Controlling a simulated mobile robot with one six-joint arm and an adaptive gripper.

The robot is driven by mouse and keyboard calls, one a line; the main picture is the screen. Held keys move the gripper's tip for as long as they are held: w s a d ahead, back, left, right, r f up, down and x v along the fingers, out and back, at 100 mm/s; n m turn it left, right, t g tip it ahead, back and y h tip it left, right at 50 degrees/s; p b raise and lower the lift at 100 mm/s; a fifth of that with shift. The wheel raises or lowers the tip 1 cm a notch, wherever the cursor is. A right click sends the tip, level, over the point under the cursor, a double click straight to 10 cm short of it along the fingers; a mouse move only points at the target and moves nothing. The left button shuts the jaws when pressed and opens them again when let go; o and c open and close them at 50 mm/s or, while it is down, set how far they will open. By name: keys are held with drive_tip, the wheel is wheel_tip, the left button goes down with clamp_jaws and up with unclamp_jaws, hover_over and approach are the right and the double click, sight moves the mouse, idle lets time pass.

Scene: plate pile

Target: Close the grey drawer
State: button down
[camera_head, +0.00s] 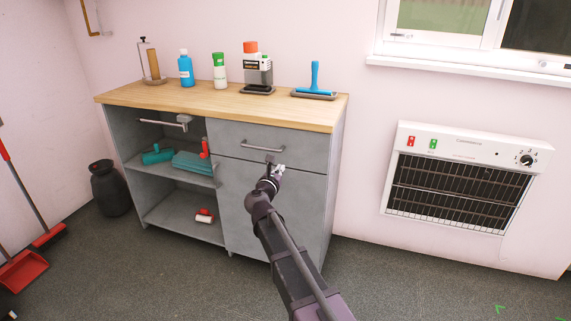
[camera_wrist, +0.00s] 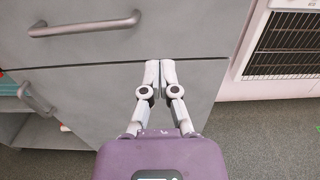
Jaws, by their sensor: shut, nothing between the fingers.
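The grey drawer (camera_head: 290,143) is at the top right of the grey cabinet, under the wooden top. Its front looks about flush with the cabinet; any small gap is hard to tell. Its metal handle (camera_head: 262,147) also shows at the upper left of the wrist view (camera_wrist: 84,25). My gripper (camera_head: 273,164) is shut and empty, its fingertips together at the drawer front's lower edge, right of and below the handle. In the wrist view the fingertips (camera_wrist: 160,68) overlap the seam above the cabinet door (camera_wrist: 80,95); contact is unclear.
Several bottles and tools, including a blue bottle (camera_head: 186,69) and a blue-handled squeegee (camera_head: 314,85), stand on the wooden top (camera_head: 215,100). Open shelves (camera_head: 170,172) are at left. A wall heater (camera_head: 460,180) is at right.

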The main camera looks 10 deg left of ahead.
drive_tip(key=shift+v, duration=1.05)
drive_tip(key=s+d+f+m+g+h, duration=0.1)
drive_tip(key=s+d+f+m+g, duration=0.25)
drive_tip(key=d+m, duration=0.35)
drive_tip(key=s+d+f+m+g+h, duration=0.1)
drive_tip(key=s+d+f+m+g, duration=0.3)
drive_tip(key=d, duration=0.4)
drive_tip(key=s+d+f+m+g+h, duration=0.1)
drive_tip(key=s+d+f+m+g, duration=0.2)
drive_tip(key=d+m, duration=0.5)
drive_tip(key=s+d+f+m+g+y, duration=0.3)
drive_tip(key=s+f+m+g+y, duration=0.1)
drive_tip(key=s+m, duration=0.4)
drive_tip(key=s+d+f+m+g+y, duration=0.25)
drive_tip(key=s+m, duration=0.35)
drive_tip(key=s, duration=0.3)
wheel_tip(320, 180, up, 33)
drive_tip(key=p, duration=3.4)
drive_tip(key=shift+a+g, duration=0.15)
drive_tip(key=shift+g, duration=0.15)
